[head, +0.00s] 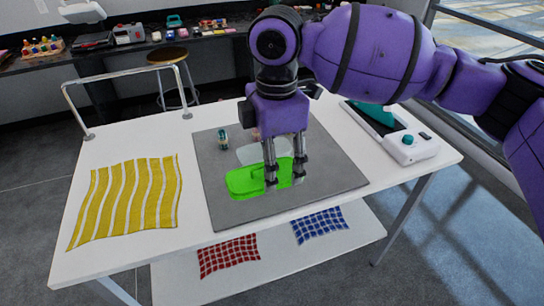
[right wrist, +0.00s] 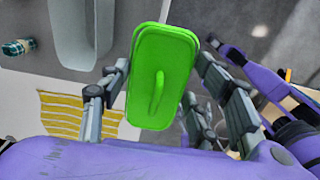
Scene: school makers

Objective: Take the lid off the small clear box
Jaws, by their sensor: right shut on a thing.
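The lid is bright green with a raised handle, in the head view (head: 243,182) over the front part of the grey mat. My right gripper (head: 284,178) is shut on it. In the right wrist view the lid (right wrist: 160,60) sits between the fingers, handle facing the camera. The small clear box (head: 250,154) stands on the mat just behind the lid, partly hidden by my gripper. The right wrist view shows the box (right wrist: 72,40) open at the top left, apart from the lid. My left gripper is not in view.
The grey mat (head: 330,178) lies on a white table. A yellow striped cloth (head: 125,200) lies left, a white machine (head: 408,148) stands right. Red (head: 228,256) and blue (head: 320,225) checked cloths lie on the lower shelf.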

